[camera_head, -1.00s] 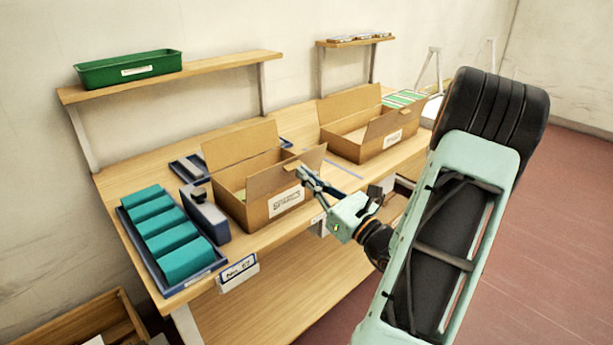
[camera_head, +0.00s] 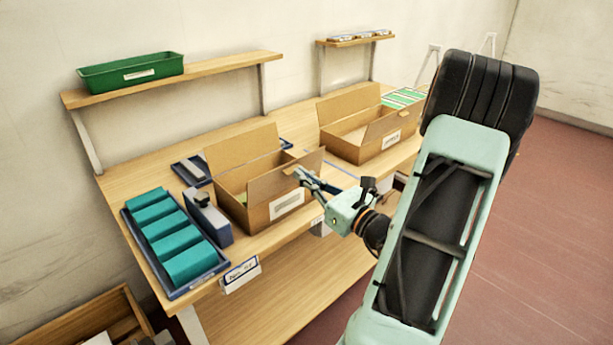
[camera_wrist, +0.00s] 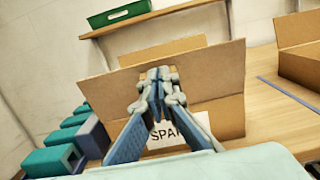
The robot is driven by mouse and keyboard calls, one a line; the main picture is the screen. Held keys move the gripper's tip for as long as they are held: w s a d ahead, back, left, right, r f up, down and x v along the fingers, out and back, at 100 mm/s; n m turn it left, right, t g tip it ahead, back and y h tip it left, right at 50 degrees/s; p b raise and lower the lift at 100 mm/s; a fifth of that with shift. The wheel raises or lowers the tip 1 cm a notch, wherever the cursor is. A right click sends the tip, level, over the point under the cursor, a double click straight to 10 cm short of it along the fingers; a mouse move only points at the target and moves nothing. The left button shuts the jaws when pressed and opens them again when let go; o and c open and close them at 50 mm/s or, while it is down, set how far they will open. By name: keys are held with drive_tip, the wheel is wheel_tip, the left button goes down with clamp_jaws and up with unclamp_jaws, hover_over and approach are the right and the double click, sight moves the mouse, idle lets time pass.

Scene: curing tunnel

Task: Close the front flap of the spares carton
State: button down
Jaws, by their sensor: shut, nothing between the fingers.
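The spares carton (camera_head: 247,211) is an open brown cardboard box on the bench, with a white label on its front. In the wrist view the label (camera_wrist: 190,128) reads "SPA", and my fingers cover the rest. Its front flap (camera_head: 272,184) stands up from the front edge, tilted; it spans the wrist view (camera_wrist: 218,72). The back flap (camera_head: 242,145) also stands up. My gripper (camera_head: 299,173) is shut and empty, with its fingertips (camera_wrist: 158,73) at the outer face of the front flap near its upper edge. They look in contact, but I cannot be sure.
A second open carton (camera_head: 372,152) stands to the right. A blue-grey device (camera_head: 208,218) and a tray of teal blocks (camera_head: 172,232) sit close on the left. A shelf with a green bin (camera_head: 130,72) is above. Bench front edge lies below the carton.

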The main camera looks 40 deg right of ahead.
sight(289, 167)
drive_tip(key=r+p, duration=0.1)
drive_tip(key=p, duration=0.1)
drive_tip(key=w+r+g+p, duration=0.1)
drive_tip(key=p, duration=0.1)
drive_tip(key=shift+a+g, duration=0.1)
drive_tip(key=shift+g, duration=0.2)
drive_tip(key=w+g+p, duration=0.1)
drive_tip(key=p, duration=0.2)
drive_tip(key=w+r+g+p, duration=0.1)
drive_tip(key=g+p, duration=0.1)
drive_tip(key=p, duration=0.1)
drive_tip(key=shift+w+a+r+g+p, duration=0.1)
drive_tip(key=shift+w+g+p, duration=0.2)
drive_tip(key=shift+w, duration=0.05)
drive_tip(key=shift+w+g+p, duration=0.75)
drive_tip(key=shift+g+p, duration=0.05)
drive_tip(key=shift+g, duration=0.1)
drive_tip(key=shift+w+a+f+g, duration=0.1)
drive_tip(key=shift+w+f+g, duration=0.15)
drive_tip(key=shift+g, duration=0.05)
drive_tip(key=w+f+g+b, duration=0.1)
drive_tip(key=w+f+b, duration=0.1)
drive_tip(key=w, duration=0.5)
drive_tip(key=shift+a+f+h, duration=0.2)
drive_tip(key=shift+f+h, duration=0.1)
drive_tip(key=shift+f, duration=0.15)
drive_tip(key=shift+r, duration=0.15)
